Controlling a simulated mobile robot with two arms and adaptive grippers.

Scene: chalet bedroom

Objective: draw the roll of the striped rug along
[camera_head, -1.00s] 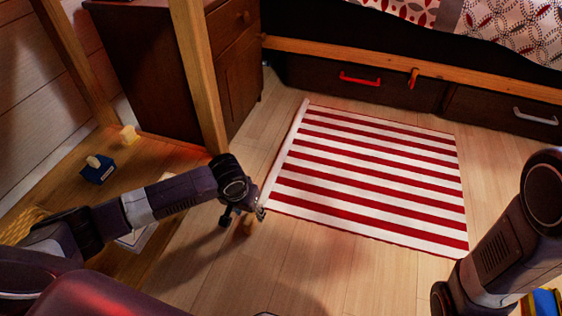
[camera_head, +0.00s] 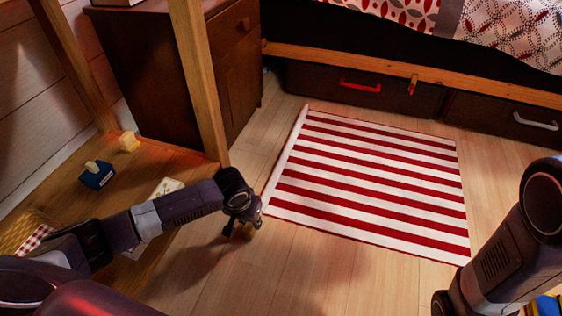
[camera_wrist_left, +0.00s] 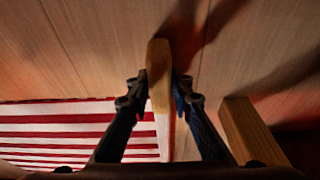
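The striped rug (camera_head: 365,185) lies flat on the wood floor, with red and white stripes; its left edge meets a narrow pale roll (camera_head: 288,152). My left gripper (camera_head: 250,225) is at the near end of the roll and partly hides it. The striped rug (camera_wrist_left: 60,128) shows to the left of the fingers there. My right arm is at the right edge; its gripper is outside the picture.
A wooden post (camera_head: 200,85) stands left of the roll, by a brown cabinet (camera_head: 240,85). A wooden tabletop (camera_head: 75,195) with a blue item (camera_head: 97,176) is at left. Bed drawers (camera_head: 365,92) border the rug's far side. Bare floor (camera_head: 325,275) lies on the near side.

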